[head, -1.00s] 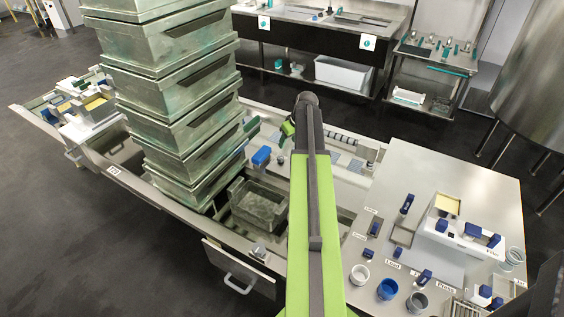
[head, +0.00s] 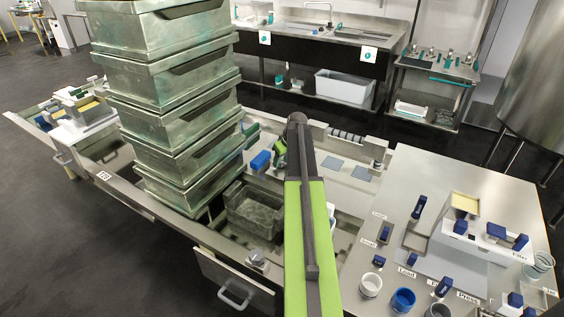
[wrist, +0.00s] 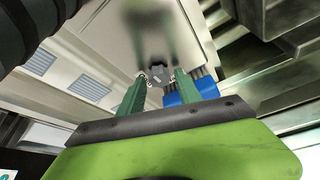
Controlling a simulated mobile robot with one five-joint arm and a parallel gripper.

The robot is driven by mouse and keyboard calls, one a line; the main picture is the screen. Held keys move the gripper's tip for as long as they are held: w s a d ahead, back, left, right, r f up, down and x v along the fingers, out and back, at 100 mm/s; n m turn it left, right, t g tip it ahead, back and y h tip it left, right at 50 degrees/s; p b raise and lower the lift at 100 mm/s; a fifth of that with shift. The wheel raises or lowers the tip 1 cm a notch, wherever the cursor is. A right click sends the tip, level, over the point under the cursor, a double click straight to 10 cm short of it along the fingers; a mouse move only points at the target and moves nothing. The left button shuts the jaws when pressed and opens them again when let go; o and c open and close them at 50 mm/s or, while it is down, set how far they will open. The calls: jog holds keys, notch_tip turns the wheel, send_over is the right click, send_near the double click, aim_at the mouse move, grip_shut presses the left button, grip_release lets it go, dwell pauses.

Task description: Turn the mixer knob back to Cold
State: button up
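My gripper (wrist: 159,76) shows in the wrist view with its two green fingers apart. I cannot make out a Cold mark or which way the piece points. In the head view my gripper (head: 279,150) is partly hidden behind my own arm, above the counter trough and right of a blue block (head: 260,160). The blue block also shows in the wrist view (wrist: 192,91), just behind the right finger.
A tall stack of metal crates (head: 170,120) stands close on the left. An open metal bin (head: 255,210) lies below my gripper. A steel table (head: 460,190) with cups, blue-handled parts and labels is on the right. A sink bench (head: 310,65) stands behind.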

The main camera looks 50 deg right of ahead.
grip_shut()
jog(key=m, duration=0.2)
jog(key=m+h, duration=0.1)
jog(key=shift+a+m+g+h, duration=0.15)
jog(key=shift+m+g+h, duration=0.15)
jog(key=shift+m, duration=0.1)
jog(key=m, duration=0.2)
jog(key=m+g+h, duration=0.1)
jog(key=m, duration=0.2)
jog(key=shift+w+h, duration=0.15)
jog(key=shift+h, duration=0.15)
jog(key=m+g, duration=0.1)
jog(key=m, duration=0.1)
jog(key=m+g, duration=0.1)
jog(key=m, duration=0.2)
jog(key=shift+w+a+h, duration=0.1)
jog(key=shift+h, duration=0.3)
jog(key=shift+m+g, duration=0.7)
jog(key=shift+m, duration=1.3)
